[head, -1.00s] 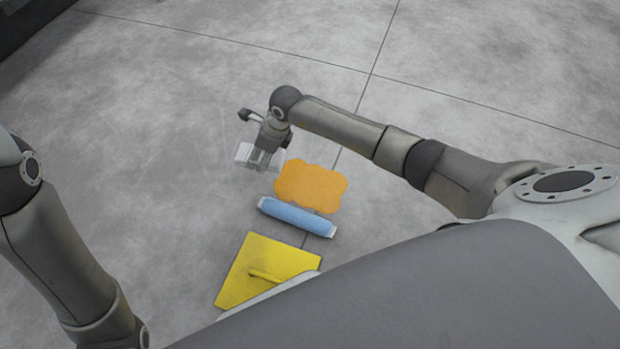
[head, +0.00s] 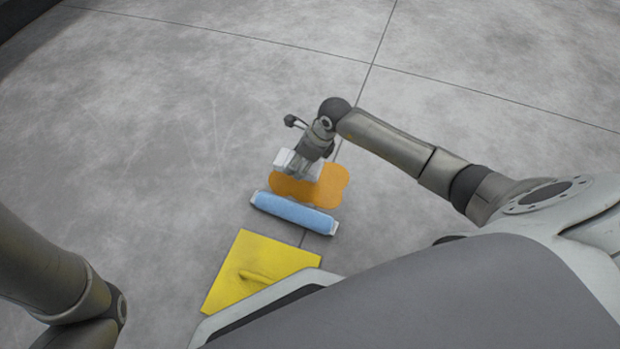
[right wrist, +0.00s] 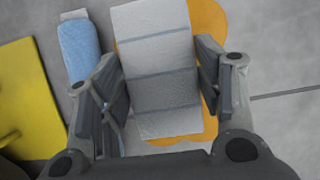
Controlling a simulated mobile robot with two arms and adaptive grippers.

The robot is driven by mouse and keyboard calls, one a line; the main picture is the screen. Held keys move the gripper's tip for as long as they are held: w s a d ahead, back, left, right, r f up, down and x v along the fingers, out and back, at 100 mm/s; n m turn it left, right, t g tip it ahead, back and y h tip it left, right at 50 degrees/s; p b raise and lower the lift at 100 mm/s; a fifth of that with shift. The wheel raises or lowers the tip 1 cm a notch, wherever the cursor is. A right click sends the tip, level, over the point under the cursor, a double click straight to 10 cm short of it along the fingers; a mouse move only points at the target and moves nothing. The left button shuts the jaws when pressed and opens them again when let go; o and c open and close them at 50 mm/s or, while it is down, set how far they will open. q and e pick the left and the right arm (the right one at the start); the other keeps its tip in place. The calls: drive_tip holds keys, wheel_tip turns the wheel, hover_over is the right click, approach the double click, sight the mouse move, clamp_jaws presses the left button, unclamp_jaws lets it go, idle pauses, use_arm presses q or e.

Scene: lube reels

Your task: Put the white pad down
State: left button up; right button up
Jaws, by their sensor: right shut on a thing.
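The white pad (head: 288,160) is in my right gripper (head: 299,172), over the orange scalloped piece (head: 330,187) on the floor. In the right wrist view the pad (right wrist: 160,60) is pale with grey stripes and sits between the two fingers of the right gripper (right wrist: 160,90). The orange piece (right wrist: 207,25) shows behind and beside it. I cannot tell whether the pad touches the orange piece or hangs above it. My left gripper is out of view; only part of the left arm shows.
A blue roller (head: 295,212) with white ends lies just below the orange piece in the head view. A yellow plate with a handle (head: 235,270) lies nearer to my base. The grey floor (head: 130,130) to the left and beyond is clear.

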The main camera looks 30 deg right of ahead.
drive_tip(key=shift+s+d+f+b, duration=0.25)
drive_tip(key=shift+d+f+b, duration=0.25)
drive_tip(key=shift+f, duration=0.25)
drive_tip(key=shift+s+d+f+b, duration=0.25)
drive_tip(key=shift+d+f+b, duration=0.1)
drive_tip(key=shift+d+f, duration=0.3)
wheel_tip(320, 180, down, 4)
drive_tip(key=b, duration=0.4)
drive_tip(key=shift+s+d+r, duration=0.1)
drive_tip(key=shift+r, duration=0.2)
drive_tip(key=o, duration=0.9)
drive_tip(key=shift+o, duration=0.2)
drive_tip(key=p+v, duration=0.7)
drive_tip(key=v, duration=0.3)
drive_tip(key=shift+s+r+p, duration=0.1)
drive_tip(key=shift+r+p, duration=0.2)
drive_tip(key=shift+s+d+r+p, duration=0.1)
drive_tip(key=shift+r+p, duration=0.1)
drive_tip(key=shift+r, duration=0.15)
drive_tip(key=shift+s+d+r+p, duration=0.1)
drive_tip(key=shift+s+r+p, duration=0.1)
drive_tip(key=shift+r, duration=0.1)
